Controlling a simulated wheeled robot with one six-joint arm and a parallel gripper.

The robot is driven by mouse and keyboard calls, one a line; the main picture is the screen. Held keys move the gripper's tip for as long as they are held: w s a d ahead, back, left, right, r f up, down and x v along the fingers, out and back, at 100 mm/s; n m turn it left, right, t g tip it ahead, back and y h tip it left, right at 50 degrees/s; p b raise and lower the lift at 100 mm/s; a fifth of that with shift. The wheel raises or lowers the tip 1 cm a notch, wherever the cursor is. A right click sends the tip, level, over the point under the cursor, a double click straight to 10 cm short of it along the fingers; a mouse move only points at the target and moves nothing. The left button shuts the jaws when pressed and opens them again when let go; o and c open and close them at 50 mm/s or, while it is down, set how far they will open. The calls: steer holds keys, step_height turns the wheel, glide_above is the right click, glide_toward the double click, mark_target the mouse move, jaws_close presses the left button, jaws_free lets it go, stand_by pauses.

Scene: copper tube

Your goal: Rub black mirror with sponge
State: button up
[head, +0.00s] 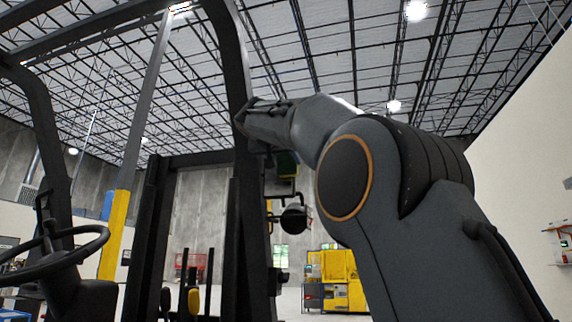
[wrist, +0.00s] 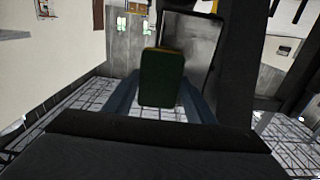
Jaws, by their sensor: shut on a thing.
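The sponge (wrist: 161,80) is a dark green block with a yellowish edge. My gripper (wrist: 160,95) is shut on it, with a blue-grey finger on each side. A dark-framed grey panel (wrist: 199,45), which looks like the black mirror, lies right behind the sponge in the wrist view. The sponge overlaps its lower left part; I cannot tell whether they touch. In the head view the green sponge (head: 287,164) shows small at the far end of my arm, beside the dark pillar. My fingers are mostly hidden there.
A forklift frame with a dark pillar (head: 248,190) stands close to my arm. A round black fitting (head: 294,219) hangs beside the pillar, below the sponge. A steering wheel (head: 52,257) is at left. Yellow equipment (head: 338,280) stands far back.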

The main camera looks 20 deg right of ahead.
steer(key=b+v, duration=0.2)
steer(key=v, duration=0.2)
steer(key=shift+w+a+f, duration=0.1)
steer(key=shift+a, duration=0.1)
steer(key=shift+s+a+b, duration=0.15)
steer(key=shift+s+b, duration=0.2)
steer(key=shift+s, duration=0.05)
steer(key=b+v, duration=0.1)
steer(key=v, duration=0.2)
steer(key=shift+b, duration=0.35)
